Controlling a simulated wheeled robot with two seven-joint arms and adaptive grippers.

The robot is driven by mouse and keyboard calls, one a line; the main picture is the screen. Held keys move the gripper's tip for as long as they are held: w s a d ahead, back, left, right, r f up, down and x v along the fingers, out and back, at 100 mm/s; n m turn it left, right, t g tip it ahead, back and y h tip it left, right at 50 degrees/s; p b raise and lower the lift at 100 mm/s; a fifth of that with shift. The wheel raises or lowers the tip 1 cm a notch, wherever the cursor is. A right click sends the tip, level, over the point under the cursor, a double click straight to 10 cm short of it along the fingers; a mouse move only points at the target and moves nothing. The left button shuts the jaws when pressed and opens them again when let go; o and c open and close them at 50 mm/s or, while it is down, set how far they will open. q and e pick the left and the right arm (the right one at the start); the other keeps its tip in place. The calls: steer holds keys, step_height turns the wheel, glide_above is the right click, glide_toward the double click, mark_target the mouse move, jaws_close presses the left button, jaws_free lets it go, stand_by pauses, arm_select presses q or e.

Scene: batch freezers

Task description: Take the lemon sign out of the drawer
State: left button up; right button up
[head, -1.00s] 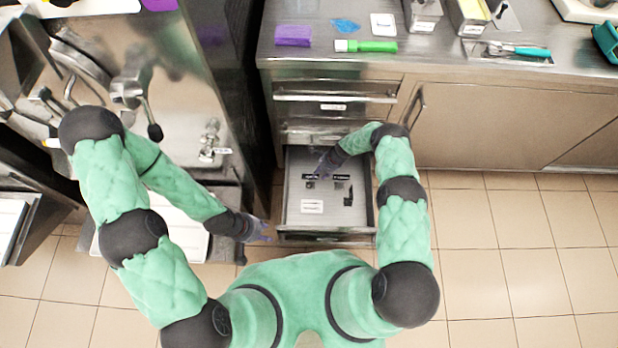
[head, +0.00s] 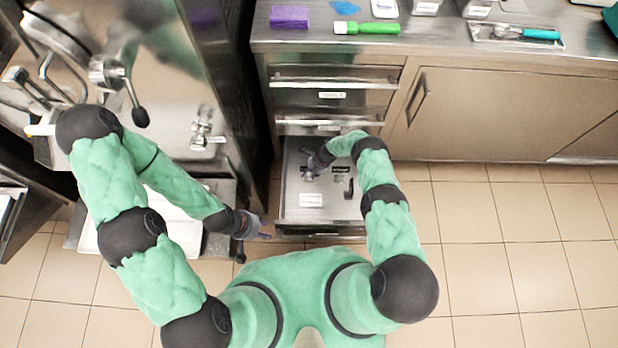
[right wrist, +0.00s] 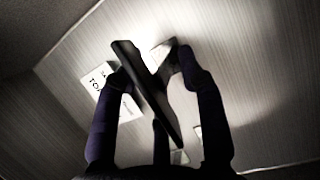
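The drawer (head: 289,205) is pulled open below the counter. Several small signs lie in it: a white one (head: 312,200) near its front, a dark one (head: 348,188) at the right and dark ones further back. Their lettering is too small to read in the head view, so I cannot tell which is the lemon sign. My right gripper (head: 310,174) is down in the drawer. In the right wrist view its fingers (right wrist: 150,72) straddle a dark V-shaped sign (right wrist: 150,95); firm contact is unclear. A white card (right wrist: 100,80) lettered "TO" is partly hidden. My left gripper (head: 264,228) is open and empty.
More drawers (head: 333,95) and the counter (head: 425,30) are above. A purple block (head: 289,17) and a green marker-like item (head: 366,28) lie on the counter. A steel machine with levers (head: 160,85) stands left. The tiled floor at right is clear.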

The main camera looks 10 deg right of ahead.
steer(key=shift+a+f, duration=0.1)
steer(key=shift+f, duration=0.25)
jaws_close()
steer(key=shift+r, duration=0.15)
